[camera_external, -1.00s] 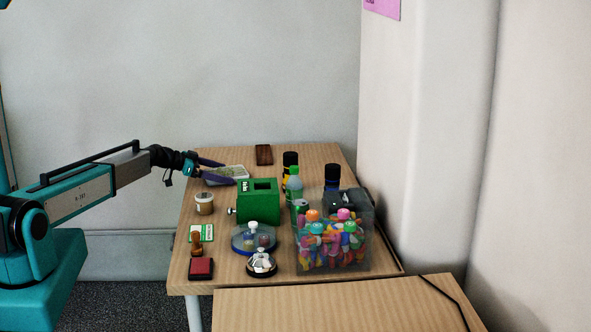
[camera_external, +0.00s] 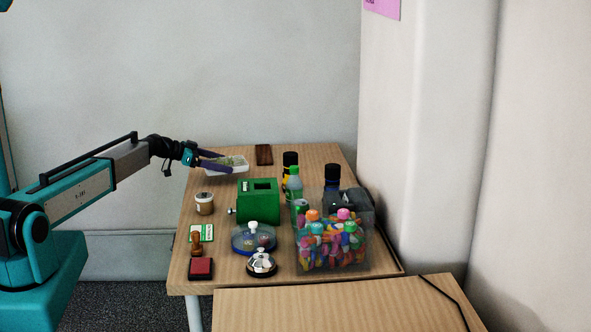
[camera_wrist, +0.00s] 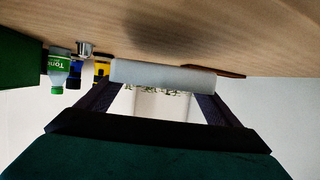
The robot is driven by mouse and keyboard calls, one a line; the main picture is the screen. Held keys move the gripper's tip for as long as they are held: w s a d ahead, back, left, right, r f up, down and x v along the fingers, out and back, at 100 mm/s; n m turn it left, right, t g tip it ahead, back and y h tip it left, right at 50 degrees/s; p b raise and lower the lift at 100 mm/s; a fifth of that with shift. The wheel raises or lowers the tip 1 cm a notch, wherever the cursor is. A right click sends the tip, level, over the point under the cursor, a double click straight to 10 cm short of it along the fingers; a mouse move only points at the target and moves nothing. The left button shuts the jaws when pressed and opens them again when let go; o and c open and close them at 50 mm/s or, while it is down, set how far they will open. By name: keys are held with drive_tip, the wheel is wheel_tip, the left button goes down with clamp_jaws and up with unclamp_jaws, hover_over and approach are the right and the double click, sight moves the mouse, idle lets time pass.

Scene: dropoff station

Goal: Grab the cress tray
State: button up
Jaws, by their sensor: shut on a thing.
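The cress tray (camera_external: 231,162) is a white, shallow tray with greenish cress in it. It is between the two dark fingers of my gripper (camera_external: 222,161), near the back left of the table. My gripper is shut on it and appears to hold it above the table. In the wrist view the tray's pale side (camera_wrist: 162,76) spans the gap between my fingers (camera_wrist: 165,100), with bits of cress showing along its edge. A dark shadow lies on the table surface beyond it.
A green box (camera_external: 258,207) stands just in front. Bottles (camera_external: 293,183) stand to the right, and a dark brown flat item (camera_external: 264,154) lies behind. A jar (camera_external: 204,203), a stamp (camera_external: 196,243) and a clear tub of colourful items (camera_external: 333,247) stand nearer the front.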

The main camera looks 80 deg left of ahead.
drive_tip(key=s+d, duration=0.3)
drive_tip(key=d, duration=0.1)
drive_tip(key=s+d+r+b, duration=0.1)
drive_tip(key=s+d, duration=0.2)
drive_tip(key=d, duration=0.2)
drive_tip(key=s+d+b, duration=0.1)
drive_tip(key=s+d, duration=0.2)
drive_tip(key=d, duration=0.1)
drive_tip(key=shift+d+r, duration=0.15)
